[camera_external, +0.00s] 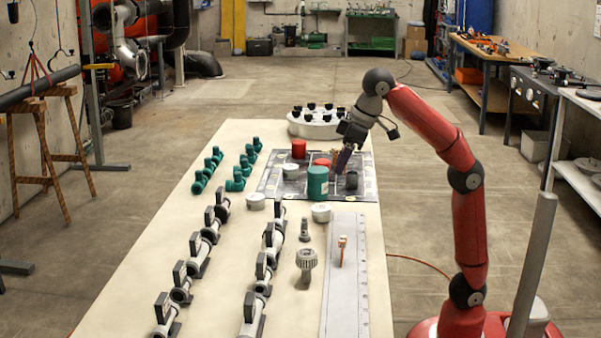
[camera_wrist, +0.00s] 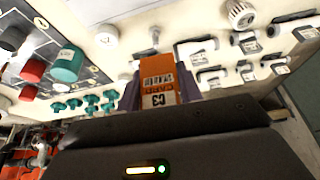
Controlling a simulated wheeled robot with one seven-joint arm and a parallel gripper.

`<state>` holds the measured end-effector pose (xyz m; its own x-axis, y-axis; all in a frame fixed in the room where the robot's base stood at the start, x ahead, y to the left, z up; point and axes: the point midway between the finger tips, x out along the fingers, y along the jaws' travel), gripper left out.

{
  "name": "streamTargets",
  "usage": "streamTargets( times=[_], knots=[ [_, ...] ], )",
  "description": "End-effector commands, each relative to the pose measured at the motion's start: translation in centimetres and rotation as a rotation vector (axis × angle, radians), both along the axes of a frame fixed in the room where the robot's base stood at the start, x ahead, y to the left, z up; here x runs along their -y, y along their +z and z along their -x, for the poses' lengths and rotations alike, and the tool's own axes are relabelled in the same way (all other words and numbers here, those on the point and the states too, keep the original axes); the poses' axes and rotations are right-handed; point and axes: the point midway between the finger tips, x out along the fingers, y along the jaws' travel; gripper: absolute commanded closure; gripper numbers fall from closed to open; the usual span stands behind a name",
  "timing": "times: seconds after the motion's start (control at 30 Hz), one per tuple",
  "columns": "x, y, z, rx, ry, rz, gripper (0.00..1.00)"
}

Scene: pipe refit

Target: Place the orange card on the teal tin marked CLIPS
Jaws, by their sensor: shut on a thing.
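An orange card (camera_wrist: 158,80) with dark print and a white "C3" label is held between the purple fingers of my gripper (camera_wrist: 158,92) in the wrist view. In the external view my gripper (camera_external: 342,160) is shut and hangs above the dark mat, behind and right of a teal tin (camera_external: 317,184). The teal tin stands upright on the mat, with nothing seen on its lid. It also shows at the upper left of the wrist view (camera_wrist: 66,64), with a pale label too small to read. The card is apart from this tin.
The dark mat (camera_external: 270,183) also holds red tins (camera_external: 298,148) and a dark tin (camera_external: 351,181). A white round rack with black knobs (camera_external: 316,124) stands behind it. Teal fittings (camera_external: 236,181), grey valves (camera_external: 207,236) and a steel plate (camera_external: 345,290) lie around on the table.

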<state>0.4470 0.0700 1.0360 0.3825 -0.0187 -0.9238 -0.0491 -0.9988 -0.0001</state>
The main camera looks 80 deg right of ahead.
Motion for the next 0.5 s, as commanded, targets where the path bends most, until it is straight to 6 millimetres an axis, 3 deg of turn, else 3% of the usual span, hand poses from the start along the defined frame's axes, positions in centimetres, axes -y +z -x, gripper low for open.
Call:
streamTargets(
  times=[0.17, 0.27, 0.37, 0.5],
  knots=[
    [0.5, 0.4, -0.4, -0.002, -0.003, 0.001, 0.86],
    [1.9, 0.3, -1.5, -0.008, -0.006, 0.003, 0.86],
    [4.6, 0.2, -3.3, -0.017, -0.003, 0.004, 0.86],
    [10.4, -0.2, -6.1, -0.024, 0.005, 0.003, 0.86]
  ],
)
